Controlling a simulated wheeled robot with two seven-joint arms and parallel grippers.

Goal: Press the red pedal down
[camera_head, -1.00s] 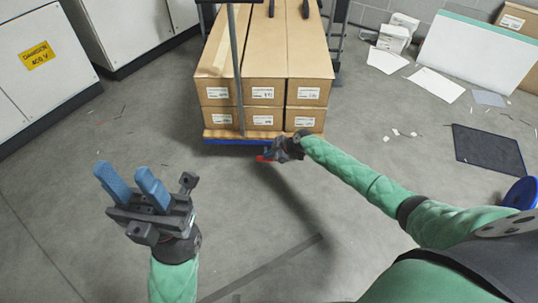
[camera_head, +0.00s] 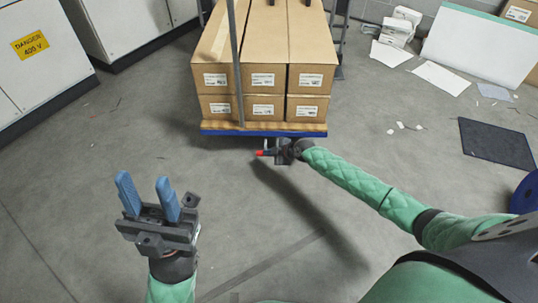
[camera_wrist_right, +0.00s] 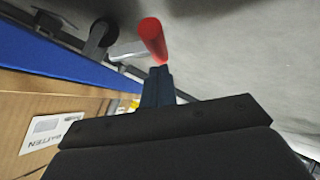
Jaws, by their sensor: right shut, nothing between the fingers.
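The red pedal (camera_head: 262,153) sticks out low at the near side of the loaded cart, just below its blue deck edge (camera_head: 222,134). In the right wrist view the red pedal (camera_wrist_right: 152,38) is a rounded red bar just beyond the fingertips. My right gripper (camera_head: 274,152) is shut and empty, with its dark blue fingers (camera_wrist_right: 159,74) together at the pedal's near end. They look touching or almost touching; I cannot tell which, nor how far the pedal is down. My left gripper (camera_head: 143,182) is open and empty, raised at the left, away from the cart.
Several cardboard boxes (camera_head: 264,78) are stacked on the cart, beside an upright grey post (camera_head: 236,60). Grey cabinets (camera_head: 38,68) stand at the left. A dark mat (camera_head: 497,145) and loose papers (camera_head: 437,83) lie at the right. The floor before the cart is clear.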

